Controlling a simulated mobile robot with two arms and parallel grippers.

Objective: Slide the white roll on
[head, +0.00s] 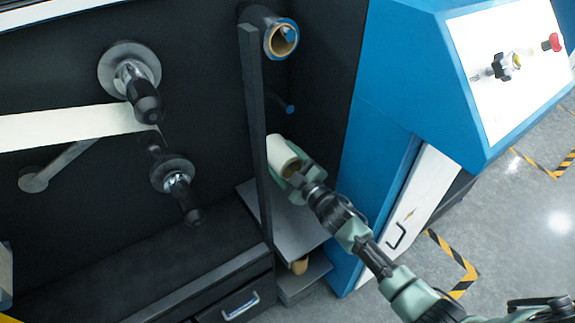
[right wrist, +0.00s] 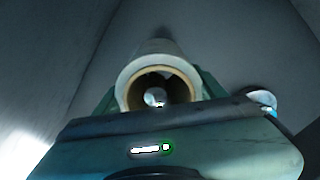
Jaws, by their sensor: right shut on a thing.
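The white roll (head: 281,153) is a short off-white cylinder with a brown core, held in front of the machine's dark recess. My right gripper (head: 291,171) is shut on it. In the right wrist view the roll (right wrist: 160,75) points away from the camera, and its core is open and hollow. A small bright spot shows through the core. My left gripper does not show.
Above, a dark roll with a blue rim (head: 283,39) sits on another shaft. A dark upright post (head: 254,130) stands just left of the held roll. A grey shelf (head: 300,225) lies below. The blue machine housing (head: 400,110) is at right.

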